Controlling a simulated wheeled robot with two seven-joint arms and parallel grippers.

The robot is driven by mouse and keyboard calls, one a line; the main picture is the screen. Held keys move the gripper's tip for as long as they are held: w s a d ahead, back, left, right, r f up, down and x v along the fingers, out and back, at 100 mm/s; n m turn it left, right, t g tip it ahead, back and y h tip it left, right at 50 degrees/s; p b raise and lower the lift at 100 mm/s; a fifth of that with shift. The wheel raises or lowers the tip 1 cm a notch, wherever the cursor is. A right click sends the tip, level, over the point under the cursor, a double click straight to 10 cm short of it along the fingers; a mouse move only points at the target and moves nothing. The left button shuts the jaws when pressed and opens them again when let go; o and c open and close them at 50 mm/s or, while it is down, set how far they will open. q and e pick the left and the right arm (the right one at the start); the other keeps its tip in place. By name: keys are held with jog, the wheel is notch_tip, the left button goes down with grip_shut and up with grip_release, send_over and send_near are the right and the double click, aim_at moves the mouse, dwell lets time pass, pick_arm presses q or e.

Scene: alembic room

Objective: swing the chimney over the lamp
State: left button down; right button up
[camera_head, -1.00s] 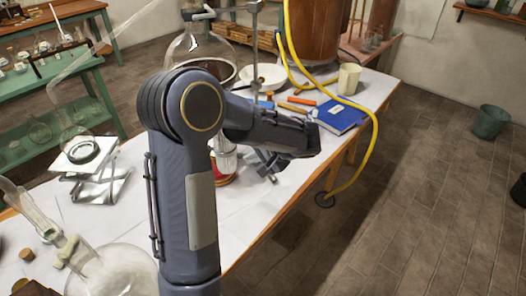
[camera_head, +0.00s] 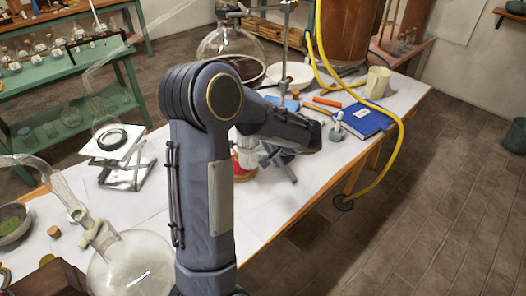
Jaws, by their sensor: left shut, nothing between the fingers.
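A lamp with a red base (camera_head: 242,174) stands on the white bench behind my left forearm. A pale, whitish part (camera_head: 246,153) shows above the red base. My arm covers much of the lamp, so I cannot tell whether this pale part is the chimney or where the chimney sits. My left gripper (camera_head: 288,168) points down just right of the lamp, close to it. It is shut with nothing in it, and I cannot tell whether it touches the lamp. My right gripper is not in view.
A round glass flask (camera_head: 132,268) is at the front left, near a small lab jack (camera_head: 124,172). A blue book (camera_head: 365,120), a beige cup (camera_head: 377,82) and a yellow hose (camera_head: 399,150) lie to the right. A metal stand (camera_head: 285,40) rises behind. Bare bench lies right of my arm.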

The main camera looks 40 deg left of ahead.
aim_at(243, 142)
pick_arm(q)
jog(key=a+m+t+b, duration=0.1)
jog(key=a, duration=0.1)
jog(key=a+m+t+b, duration=0.1)
jog(key=a+m+b, duration=0.1)
jog(key=s+a+m+t+b, duration=0.1)
jog(key=a, duration=0.1)
jog(key=shift+a+f+h, duration=0.1)
jog(key=shift+a+h, duration=0.25)
jog(key=shift+h, duration=0.05)
jog(key=shift+w+a+b, duration=0.15)
jog(key=shift+a+b, duration=0.4)
jog(key=shift+a, duration=0.45)
jog(key=shift+a+r, duration=0.1)
jog(key=shift+r, duration=0.1)
jog(key=shift+f, duration=0.1)
